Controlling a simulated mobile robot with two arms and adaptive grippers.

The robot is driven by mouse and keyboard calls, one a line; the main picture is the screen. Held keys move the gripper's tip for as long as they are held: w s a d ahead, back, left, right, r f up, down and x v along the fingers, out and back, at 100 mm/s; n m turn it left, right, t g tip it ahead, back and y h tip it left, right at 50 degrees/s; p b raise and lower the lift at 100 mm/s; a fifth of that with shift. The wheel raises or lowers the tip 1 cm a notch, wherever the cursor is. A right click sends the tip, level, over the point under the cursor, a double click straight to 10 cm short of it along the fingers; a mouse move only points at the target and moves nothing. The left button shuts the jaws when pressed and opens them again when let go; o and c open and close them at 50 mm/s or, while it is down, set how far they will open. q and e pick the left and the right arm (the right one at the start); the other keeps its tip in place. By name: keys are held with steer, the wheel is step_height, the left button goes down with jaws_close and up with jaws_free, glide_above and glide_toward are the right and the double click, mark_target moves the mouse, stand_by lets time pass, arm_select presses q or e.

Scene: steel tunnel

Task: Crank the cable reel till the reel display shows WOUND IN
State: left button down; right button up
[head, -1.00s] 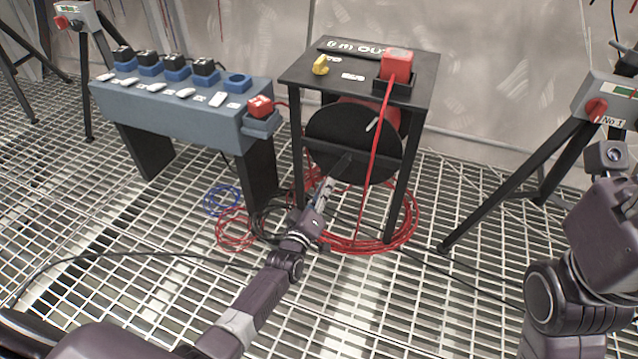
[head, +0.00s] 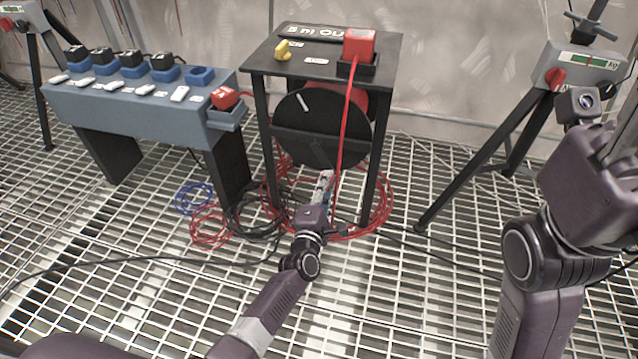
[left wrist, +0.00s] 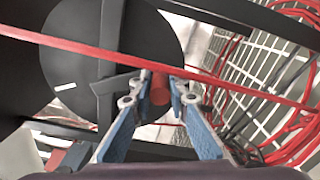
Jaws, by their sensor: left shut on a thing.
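The cable reel is a black disc (head: 318,130) with a white mark at upper left, hung under a black stand (head: 385,52). Its display (head: 318,33) is at the back of the stand top; it reads a number of metres OUT, the digit unclear. My left gripper (head: 325,182) is low in front of the disc. In the left wrist view the crank arm (left wrist: 110,60) crosses the disc (left wrist: 65,75). My left gripper (left wrist: 158,98) is shut on the red crank handle (left wrist: 159,88). My right gripper (head: 618,140) is at the right edge, its fingers unclear.
A red cable (head: 343,130) runs from a red plug (head: 359,45) down past the disc. Loose cable coils (head: 210,225) lie on the grating. A blue-grey socket bench (head: 140,105) stands left, a tripod box (head: 580,66) right. A yellow knob (head: 283,48) is on the stand.

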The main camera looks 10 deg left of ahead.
arm_select(q)
steer(key=shift+s+d+r+n, duration=0.1)
steer(key=shift+d+r+n, duration=0.4)
steer(key=shift+d+n, duration=0.4)
steer(key=shift+d+r+n, duration=0.5)
steer(key=shift+d+n, duration=0.05)
steer(key=shift+n, duration=0.65)
steer(key=shift+d+r, duration=0.1)
steer(key=c, duration=1.8)
jaws_free()
steer(key=shift+c, duration=0.2)
steer(key=shift+s, duration=0.1)
steer(key=s, duration=1.1)
steer(key=shift+s+a, duration=0.25)
steer(key=shift+s, duration=0.15)
